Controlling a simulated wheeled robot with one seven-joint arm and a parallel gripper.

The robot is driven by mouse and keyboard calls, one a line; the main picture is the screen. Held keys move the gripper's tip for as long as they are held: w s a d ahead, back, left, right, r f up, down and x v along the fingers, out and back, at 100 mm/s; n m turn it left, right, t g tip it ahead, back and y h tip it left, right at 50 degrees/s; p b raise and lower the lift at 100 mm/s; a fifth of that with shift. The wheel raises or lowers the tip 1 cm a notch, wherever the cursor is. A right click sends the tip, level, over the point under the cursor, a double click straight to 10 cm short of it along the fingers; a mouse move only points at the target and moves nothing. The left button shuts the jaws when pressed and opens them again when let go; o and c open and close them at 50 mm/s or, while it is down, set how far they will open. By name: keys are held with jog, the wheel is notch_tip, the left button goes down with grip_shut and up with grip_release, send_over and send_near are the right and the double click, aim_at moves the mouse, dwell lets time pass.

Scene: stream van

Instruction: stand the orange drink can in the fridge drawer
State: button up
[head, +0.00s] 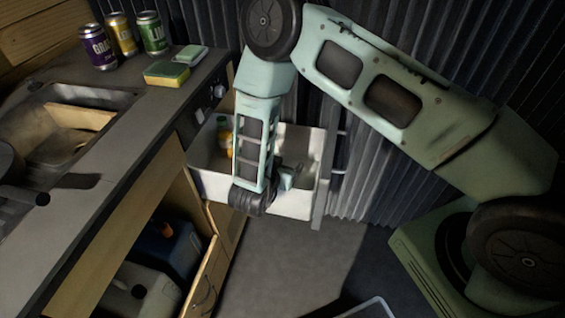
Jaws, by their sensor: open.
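The white fridge drawer (213,186) is pulled out below the counter, with its inside visible from above. An orange item with some green and yellow near it (224,136) is in its back left part, partly behind my arm. I cannot tell whether it is the orange drink can or a bottle. My gripper (287,179) is at the right part of the drawer, its jaws small and partly hidden by my wrist. It is open, and no can shows in it. No other orange can shows.
Purple (98,47), yellow (123,34) and green cans (152,33) stand on the counter (120,125). A sponge (167,74) lies nearby. The sink (60,120) is at left. A lower cupboard door (207,275) stands open. The floor (290,260) before the drawer is clear.

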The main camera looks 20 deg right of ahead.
jog(key=shift+s+r+p, duration=0.1)
jog(key=shift+r+p, duration=0.05)
jog(key=shift+p, duration=0.15)
jog(key=v, duration=1.2)
jog(key=a+r+n+g+y, duration=0.3)
jog(key=a+r+n+y, duration=0.4)
jog(key=a+r+y, duration=0.65)
jog(key=s+d+r+n+g, duration=0.2)
jog(key=s+n, duration=0.1)
jog(key=s, duration=0.3)
jog(key=s+d+r+n+g, duration=0.1)
jog(key=s+r+n+g, duration=0.15)
jog(key=s, duration=0.25)
jog(key=s+d+r+n+g+h, duration=0.2)
jog(key=s+d+r+n+h, duration=0.1)
jog(key=s+d, duration=0.5)
jog(key=d+n+h, duration=0.1)
jog(key=d, duration=0.2)
